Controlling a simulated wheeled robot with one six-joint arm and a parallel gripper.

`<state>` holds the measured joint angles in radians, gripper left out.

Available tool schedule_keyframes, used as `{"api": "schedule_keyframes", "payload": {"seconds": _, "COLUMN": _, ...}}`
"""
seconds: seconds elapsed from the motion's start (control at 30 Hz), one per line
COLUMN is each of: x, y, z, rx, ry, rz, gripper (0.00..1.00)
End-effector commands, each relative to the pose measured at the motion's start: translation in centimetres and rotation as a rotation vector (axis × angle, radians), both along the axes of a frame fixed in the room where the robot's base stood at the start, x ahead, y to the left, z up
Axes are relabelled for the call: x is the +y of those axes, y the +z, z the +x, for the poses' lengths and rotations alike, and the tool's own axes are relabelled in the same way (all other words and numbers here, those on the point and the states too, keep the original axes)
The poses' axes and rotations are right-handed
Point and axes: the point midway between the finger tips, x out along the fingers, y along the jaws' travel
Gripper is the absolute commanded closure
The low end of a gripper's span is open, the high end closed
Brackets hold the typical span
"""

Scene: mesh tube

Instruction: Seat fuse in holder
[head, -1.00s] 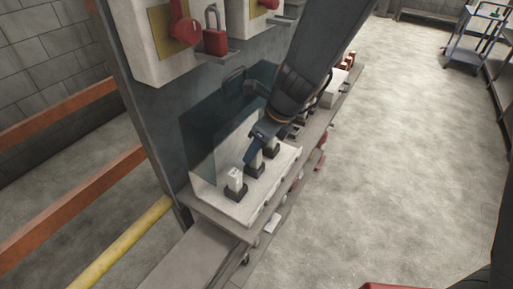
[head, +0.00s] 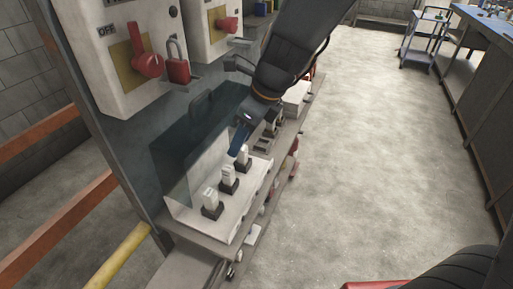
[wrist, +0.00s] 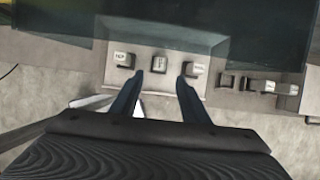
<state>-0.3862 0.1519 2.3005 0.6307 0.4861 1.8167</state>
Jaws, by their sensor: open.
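A pale fuse block (head: 185,212) on a shelf carries three white fuses in black holders: near (head: 210,198), middle (head: 228,174) and far (head: 243,154). All three look upright. In the wrist view the middle fuse (wrist: 159,64) shows between my finger tips, with the others on either side, left (wrist: 121,58) and right (wrist: 195,69). My gripper (head: 236,148) is open with nothing held, just above the middle and far fuses in the head view; it also shows in the wrist view (wrist: 160,77). How deep each fuse sits cannot be told.
A clear dark-tinted cover (head: 190,145) stands behind the block. A red switch handle (head: 148,62) and red padlock (head: 178,68) are on the panel above. More fittings (wrist: 268,87) lie to the right of the block in the wrist view. The floor (head: 350,150) is open to the right.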

Motion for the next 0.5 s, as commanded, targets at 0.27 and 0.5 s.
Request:
{"api": "schedule_keyframes", "payload": {"seconds": 0.27, "x": -1.5, "y": -0.2, "z": -0.1, "rx": -0.032, "ry": 0.079, "rz": -0.033, "gripper": 0.59}}
{"api": "schedule_keyframes", "payload": {"seconds": 0.5, "x": -9.1, "y": -1.9, "z": -1.4, "rx": -0.186, "ry": 0.591, "rz": -0.224, "gripper": 0.59}}
